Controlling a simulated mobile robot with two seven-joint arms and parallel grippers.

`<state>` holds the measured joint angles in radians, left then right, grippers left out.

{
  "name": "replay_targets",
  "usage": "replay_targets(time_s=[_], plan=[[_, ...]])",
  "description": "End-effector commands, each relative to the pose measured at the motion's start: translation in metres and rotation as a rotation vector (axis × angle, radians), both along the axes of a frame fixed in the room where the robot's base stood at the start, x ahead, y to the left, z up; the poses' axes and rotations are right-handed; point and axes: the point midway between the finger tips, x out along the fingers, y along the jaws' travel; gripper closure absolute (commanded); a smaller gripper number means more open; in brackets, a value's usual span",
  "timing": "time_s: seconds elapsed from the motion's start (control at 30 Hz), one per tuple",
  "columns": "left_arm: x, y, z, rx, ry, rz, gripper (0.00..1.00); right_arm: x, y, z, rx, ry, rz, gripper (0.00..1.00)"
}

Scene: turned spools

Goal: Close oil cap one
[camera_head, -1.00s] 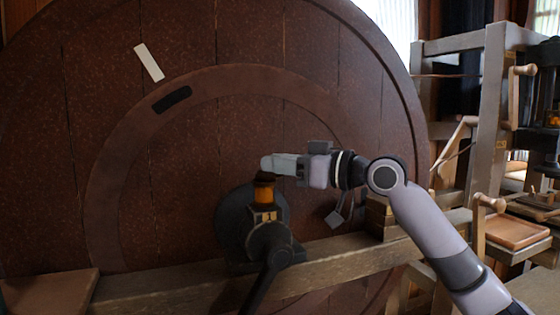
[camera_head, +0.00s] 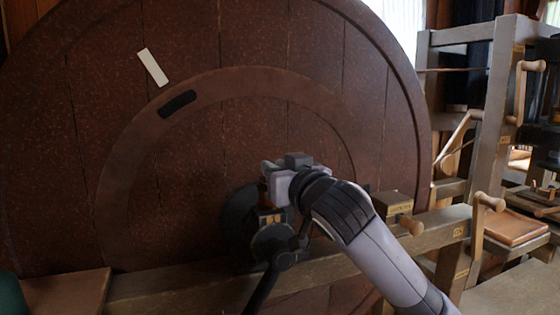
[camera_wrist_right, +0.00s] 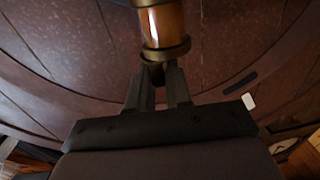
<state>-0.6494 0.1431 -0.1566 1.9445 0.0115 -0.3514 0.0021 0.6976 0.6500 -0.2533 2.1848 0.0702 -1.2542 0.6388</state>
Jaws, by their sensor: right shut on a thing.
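My right gripper (camera_head: 268,170) is at the top of the black bearing housing on the big wheel and hides most of the oil cup there. In the right wrist view, which looks upside down, the amber oil cup (camera_wrist_right: 162,24) ends in a dark brass cap (camera_wrist_right: 165,51) at the fingertips. The right gripper (camera_wrist_right: 157,77) is shut on a small dark part at the cap's end. The cap looks in line with the cup; whether it is fully seated cannot be told. A number tag (camera_head: 270,218) shows below the cup. My left gripper is not in view.
The large brown wheel (camera_head: 200,140) fills the background. A wooden beam (camera_head: 180,288) runs below the housing (camera_head: 240,225). A small wooden box (camera_head: 395,203) stands on the beam to the right. A wooden frame with crank handles (camera_head: 495,110) stands farther right.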

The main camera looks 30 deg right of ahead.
Motion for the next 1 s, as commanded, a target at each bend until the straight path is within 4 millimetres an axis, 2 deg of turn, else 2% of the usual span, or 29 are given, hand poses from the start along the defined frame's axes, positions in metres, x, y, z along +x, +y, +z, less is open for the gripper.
replay_targets(time_s=[0.13, 0.5, 1.0], plan=[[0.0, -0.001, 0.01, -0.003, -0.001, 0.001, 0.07, 0.0, 0.007, 0.001, 0.005, 0.004, -0.098, 1.0], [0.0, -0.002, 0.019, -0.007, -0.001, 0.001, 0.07, 0.001, 0.013, -0.001, 0.0, 0.006, -0.296, 1.0], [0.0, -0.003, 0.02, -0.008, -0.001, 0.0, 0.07, 0.002, 0.014, -0.002, -0.003, 0.006, -0.364, 1.0]])
